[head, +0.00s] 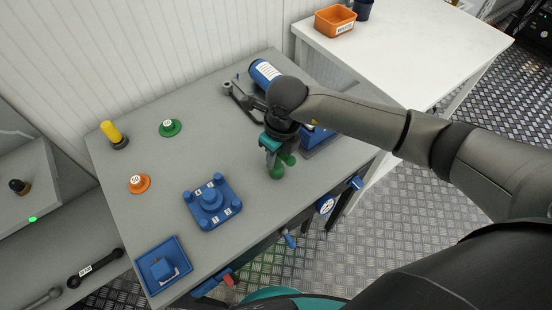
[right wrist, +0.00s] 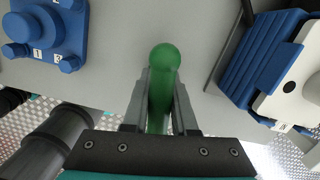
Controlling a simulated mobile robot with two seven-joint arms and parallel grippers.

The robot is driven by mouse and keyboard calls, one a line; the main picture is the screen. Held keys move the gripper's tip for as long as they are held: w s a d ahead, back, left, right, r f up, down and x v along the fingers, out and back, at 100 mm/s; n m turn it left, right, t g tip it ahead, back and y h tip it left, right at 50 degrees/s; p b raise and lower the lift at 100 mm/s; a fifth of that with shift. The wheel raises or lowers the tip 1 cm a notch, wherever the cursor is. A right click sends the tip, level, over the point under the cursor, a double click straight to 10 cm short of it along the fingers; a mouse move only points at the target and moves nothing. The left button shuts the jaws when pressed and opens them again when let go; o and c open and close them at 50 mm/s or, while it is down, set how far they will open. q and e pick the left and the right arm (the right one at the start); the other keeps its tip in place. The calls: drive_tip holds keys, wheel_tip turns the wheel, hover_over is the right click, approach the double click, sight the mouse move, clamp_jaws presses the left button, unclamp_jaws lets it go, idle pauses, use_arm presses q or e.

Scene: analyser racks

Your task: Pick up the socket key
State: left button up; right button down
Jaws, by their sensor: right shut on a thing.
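My right gripper (head: 275,150) is over the right part of the grey bench and points down. It is shut on a green round-ended piece, which I take to be the socket key (head: 277,171). In the right wrist view the green socket key (right wrist: 164,62) sits between the two grey fingers of my right gripper (right wrist: 160,100), its rounded end sticking out past the tips. The rest of the key is hidden by the gripper. I cannot tell whether it touches the bench. My left gripper is not in view.
On the grey bench (head: 165,205) stand a blue four-knob block (head: 211,202), a blue tray (head: 164,267), orange (head: 139,183) and green (head: 170,127) knobs, a yellow-handled piece (head: 112,134) and a blue bottle (head: 264,72). A blue box (head: 318,139) is close right of the gripper.

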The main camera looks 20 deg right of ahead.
wheel_tip(320, 180, up, 20)
drive_tip(key=p, duration=0.2)
drive_tip(key=c, duration=1.2)
unclamp_jaws()
clamp_jaws()
